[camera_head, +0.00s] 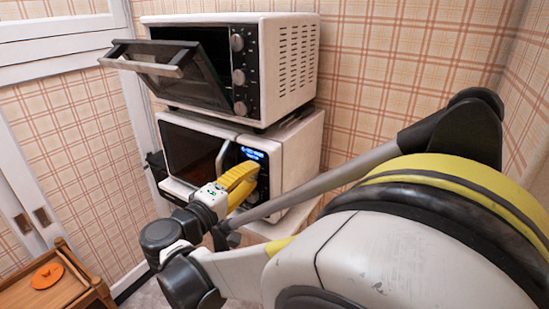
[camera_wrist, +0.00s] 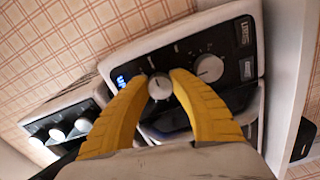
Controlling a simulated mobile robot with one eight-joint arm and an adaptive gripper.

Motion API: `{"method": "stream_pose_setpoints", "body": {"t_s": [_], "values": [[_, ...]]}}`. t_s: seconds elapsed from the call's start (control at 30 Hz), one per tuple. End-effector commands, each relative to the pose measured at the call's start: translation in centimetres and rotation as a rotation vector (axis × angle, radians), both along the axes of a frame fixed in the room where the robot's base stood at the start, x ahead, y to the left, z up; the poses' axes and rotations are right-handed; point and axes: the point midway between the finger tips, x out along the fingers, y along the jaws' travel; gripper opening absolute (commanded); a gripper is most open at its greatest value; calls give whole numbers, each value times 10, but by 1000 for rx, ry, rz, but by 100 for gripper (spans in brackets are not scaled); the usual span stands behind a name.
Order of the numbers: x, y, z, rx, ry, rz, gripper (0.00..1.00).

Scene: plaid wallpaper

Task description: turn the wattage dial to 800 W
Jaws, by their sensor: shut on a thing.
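The white microwave (camera_head: 192,128) stands below a toaster oven, its dark panel and lit blue display (camera_head: 251,153) facing me. In the wrist view its panel (camera_wrist: 232,92) shows tilted, with two round grey dials. My gripper (camera_head: 246,174) reaches the panel in the head view. In the wrist view its yellow fingers (camera_wrist: 160,84) are shut on the dial beside the display (camera_wrist: 160,92), one finger on each side. The larger dial (camera_wrist: 209,68) is free, to the right. The dial markings are too small to read, so I cannot tell the wattage setting.
A toaster oven (camera_head: 290,60) sits on top of the microwave with its door (camera_head: 172,75) hanging partly open, above my gripper. It has several knobs. A wooden trolley (camera_head: 75,288) with an orange round item (camera_head: 47,275) stands at lower left. Plaid walls are behind.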

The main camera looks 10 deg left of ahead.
Motion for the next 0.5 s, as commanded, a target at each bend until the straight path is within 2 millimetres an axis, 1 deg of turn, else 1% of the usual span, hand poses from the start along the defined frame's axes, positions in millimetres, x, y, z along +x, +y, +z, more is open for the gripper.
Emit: {"method": "stream_pose_setpoints", "body": {"t_s": [0.47, 0.5], "values": [[0, -1, -1, 13, -4, -2, 0], [0, -1, -1, 13, -4, -2, 32]]}}
